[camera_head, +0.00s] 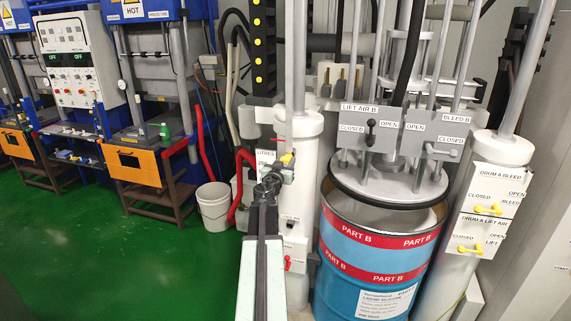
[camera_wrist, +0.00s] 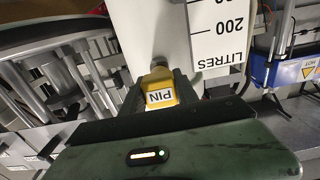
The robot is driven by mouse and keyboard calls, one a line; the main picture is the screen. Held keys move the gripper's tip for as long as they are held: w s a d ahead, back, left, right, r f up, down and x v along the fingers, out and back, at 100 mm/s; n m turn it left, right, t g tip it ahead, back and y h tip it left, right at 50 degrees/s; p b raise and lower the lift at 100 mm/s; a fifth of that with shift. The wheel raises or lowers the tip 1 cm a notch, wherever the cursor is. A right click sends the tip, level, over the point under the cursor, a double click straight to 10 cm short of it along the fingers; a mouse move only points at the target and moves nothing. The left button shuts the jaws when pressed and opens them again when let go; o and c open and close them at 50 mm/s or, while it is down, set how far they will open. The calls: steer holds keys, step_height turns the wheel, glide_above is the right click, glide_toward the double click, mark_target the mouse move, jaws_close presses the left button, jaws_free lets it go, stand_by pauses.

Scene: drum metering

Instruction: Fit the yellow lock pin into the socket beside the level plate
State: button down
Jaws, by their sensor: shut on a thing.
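My gripper (camera_wrist: 155,92) is shut on the yellow lock pin (camera_wrist: 162,93), whose label reads PIN. In the head view my gripper (camera_head: 277,170) is in front of the white column, with a bit of the yellow pin (camera_head: 287,159) showing at its far end. The white level plate (camera_wrist: 218,40), marked LITRES and 200, is just right of the pin in the wrist view. A small grey round part (camera_wrist: 159,62) shows at the pin's far end. I cannot tell whether this is the socket, or whether the pin is in it or short of it.
The blue PART B drum (camera_head: 367,262) stands to the right under a round black-rimmed plate (camera_head: 390,190). Valve panels with levers (camera_head: 371,130) sit above it. A white bucket (camera_head: 215,205) and red hoses (camera_head: 240,185) are at left. The green floor at left is clear.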

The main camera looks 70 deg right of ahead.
steer(key=shift+w+d, duration=0.1)
steer(key=shift+d, duration=0.7)
steer(key=c, duration=0.8)
jaws_free()
steer(key=shift+c, duration=0.2)
steer(key=shift+a, duration=0.1)
steer(key=a, duration=0.7)
steer(key=shift+s+a, duration=0.2)
steer(key=shift+a, duration=0.1)
